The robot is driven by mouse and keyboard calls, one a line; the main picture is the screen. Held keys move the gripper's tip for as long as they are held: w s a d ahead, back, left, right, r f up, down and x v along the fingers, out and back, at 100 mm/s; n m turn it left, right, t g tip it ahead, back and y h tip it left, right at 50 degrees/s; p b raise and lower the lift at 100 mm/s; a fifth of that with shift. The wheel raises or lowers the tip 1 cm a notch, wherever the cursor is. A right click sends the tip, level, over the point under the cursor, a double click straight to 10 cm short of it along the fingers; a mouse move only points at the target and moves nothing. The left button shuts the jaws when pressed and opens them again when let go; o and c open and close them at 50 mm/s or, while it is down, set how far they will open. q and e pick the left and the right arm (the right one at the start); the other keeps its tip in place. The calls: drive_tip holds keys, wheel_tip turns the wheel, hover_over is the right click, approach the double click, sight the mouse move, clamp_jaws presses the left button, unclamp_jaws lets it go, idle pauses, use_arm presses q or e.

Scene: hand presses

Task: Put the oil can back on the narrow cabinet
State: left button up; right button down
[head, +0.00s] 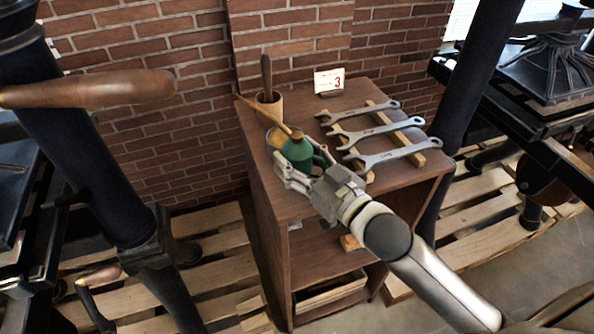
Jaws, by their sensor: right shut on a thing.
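The green oil can (297,152) with its brass-coloured spout pointing up and to the left is over the left part of the narrow cabinet's top (392,182). My right gripper (298,168) reaches in from the lower right and is shut on the oil can, hiding its lower part. I cannot tell whether the can's base touches the top. My left gripper is not in view.
Several wrenches (385,129) lie on a wooden rack at the right of the cabinet top. A pot with a handle sticking up (268,101) and a number card (329,81) stand at the back. Dark presses flank the cabinet.

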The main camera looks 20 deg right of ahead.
drive_tip(key=shift+w+f, duration=0.35)
wheel_tip(320, 180, down, 2)
drive_tip(key=shift+w+f+p, duration=0.1)
drive_tip(key=shift+f+p, duration=0.1)
drive_tip(key=shift+p, duration=0.15)
drive_tip(key=shift+f, duration=0.4)
drive_tip(key=shift+f, duration=0.15)
drive_tip(key=c, duration=0.6)
unclamp_jaws()
drive_tip(key=shift+o, duration=0.2)
